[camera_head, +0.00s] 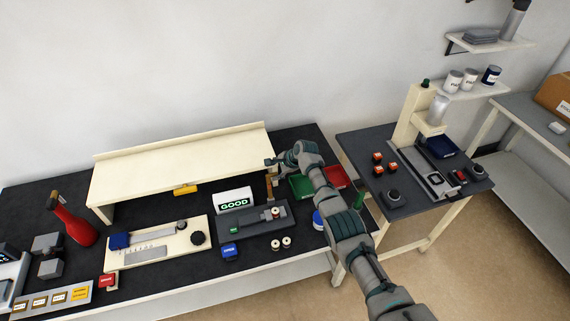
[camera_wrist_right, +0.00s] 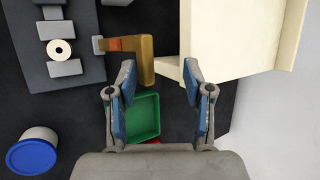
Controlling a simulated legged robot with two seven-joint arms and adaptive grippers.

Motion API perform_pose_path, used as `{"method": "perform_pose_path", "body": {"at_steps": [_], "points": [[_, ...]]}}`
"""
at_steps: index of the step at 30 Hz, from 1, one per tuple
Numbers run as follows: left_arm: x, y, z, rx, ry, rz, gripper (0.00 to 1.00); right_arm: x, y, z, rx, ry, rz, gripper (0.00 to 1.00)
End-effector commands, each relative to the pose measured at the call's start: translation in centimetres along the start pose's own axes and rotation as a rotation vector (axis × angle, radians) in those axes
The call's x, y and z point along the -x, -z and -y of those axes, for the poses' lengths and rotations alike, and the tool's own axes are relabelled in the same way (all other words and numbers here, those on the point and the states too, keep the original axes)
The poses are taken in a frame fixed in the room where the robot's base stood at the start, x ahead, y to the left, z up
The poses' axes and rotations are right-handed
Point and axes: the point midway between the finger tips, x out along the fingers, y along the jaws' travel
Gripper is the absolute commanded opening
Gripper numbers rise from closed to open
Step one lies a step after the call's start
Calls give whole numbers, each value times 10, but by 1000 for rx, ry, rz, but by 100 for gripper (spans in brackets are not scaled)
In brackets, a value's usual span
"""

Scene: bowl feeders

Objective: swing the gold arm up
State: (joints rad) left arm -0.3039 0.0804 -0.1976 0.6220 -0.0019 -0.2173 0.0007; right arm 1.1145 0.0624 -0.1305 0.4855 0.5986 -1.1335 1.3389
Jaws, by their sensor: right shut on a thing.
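The gold arm (camera_wrist_right: 146,55) is an L-shaped bar with an orange part, joined at its left end to a grey fixture (camera_wrist_right: 70,48) in the right wrist view. In the head view the gold arm (camera_head: 269,188) is a small brownish piece at the right end of the bench, below my right gripper (camera_head: 272,163). My left gripper is out of view.
A cream shelf (camera_head: 180,165) stands close behind the gold arm. A green tray (camera_head: 301,186) and a red tray (camera_head: 337,177) lie to its right. The grey fixture's plate (camera_head: 235,225), a GOOD sign (camera_head: 233,201) and a blue-lidded jar (camera_head: 318,219) are nearby.

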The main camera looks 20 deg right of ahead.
Motion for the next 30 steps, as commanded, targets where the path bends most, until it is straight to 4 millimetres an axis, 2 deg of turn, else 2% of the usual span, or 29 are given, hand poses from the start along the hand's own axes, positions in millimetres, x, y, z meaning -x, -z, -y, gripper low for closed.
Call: {"method": "perform_pose_path", "body": {"at_steps": [1, 5, 18, 23, 30], "points": [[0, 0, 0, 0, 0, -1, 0, 10, 0, 9, 4, 22, 0, 39], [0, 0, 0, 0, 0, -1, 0, 25, -1, 6, 4, 21, -2, 39], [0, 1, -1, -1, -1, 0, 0, 100, 1, 2, 1, 9, -3, 39], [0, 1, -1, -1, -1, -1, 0, 111, 1, 2, 1, 6, -3, 39], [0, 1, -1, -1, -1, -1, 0, 112, 1, 1, 1, 4, -3, 39]]}}
